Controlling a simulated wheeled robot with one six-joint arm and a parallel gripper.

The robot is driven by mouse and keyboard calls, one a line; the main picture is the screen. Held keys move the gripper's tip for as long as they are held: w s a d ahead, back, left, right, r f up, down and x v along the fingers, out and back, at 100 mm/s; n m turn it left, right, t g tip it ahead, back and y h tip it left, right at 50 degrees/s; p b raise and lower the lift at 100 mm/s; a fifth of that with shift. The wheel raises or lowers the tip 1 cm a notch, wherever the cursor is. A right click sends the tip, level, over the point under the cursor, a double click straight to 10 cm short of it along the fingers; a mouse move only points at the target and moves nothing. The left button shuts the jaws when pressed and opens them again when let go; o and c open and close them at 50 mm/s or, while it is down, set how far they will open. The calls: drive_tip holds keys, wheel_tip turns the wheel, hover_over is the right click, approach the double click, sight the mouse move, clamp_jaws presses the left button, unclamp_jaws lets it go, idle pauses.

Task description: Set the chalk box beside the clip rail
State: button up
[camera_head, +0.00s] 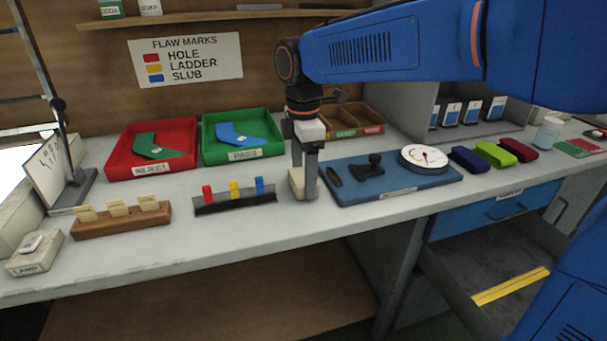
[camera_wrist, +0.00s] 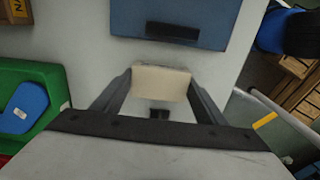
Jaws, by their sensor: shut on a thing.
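My gripper (camera_head: 309,174) points straight down over the bench and is shut on a cream-coloured box, the chalk box (camera_head: 297,184). In the wrist view the chalk box (camera_wrist: 161,83) sits between the two fingers. It is at bench level in the head view; I cannot tell whether it touches the surface. The clip rail (camera_head: 235,204) is a dark bar holding a red, a yellow and a blue clip. It lies just left of the chalk box, with a small gap between them.
A blue board (camera_head: 390,189) with a dial gauge (camera_head: 424,158) is close on the right. A red tray (camera_head: 117,164) and a green tray (camera_head: 210,143) stand behind the rail. A wooden card holder (camera_head: 120,221) is at left. Bare bench lies in front.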

drive_tip(key=shift+f, duration=0.15)
drive_tip(key=o, duration=1.1)
wheel_tip(320, 180, up, 12)
drive_tip(key=shift+r, duration=0.15)
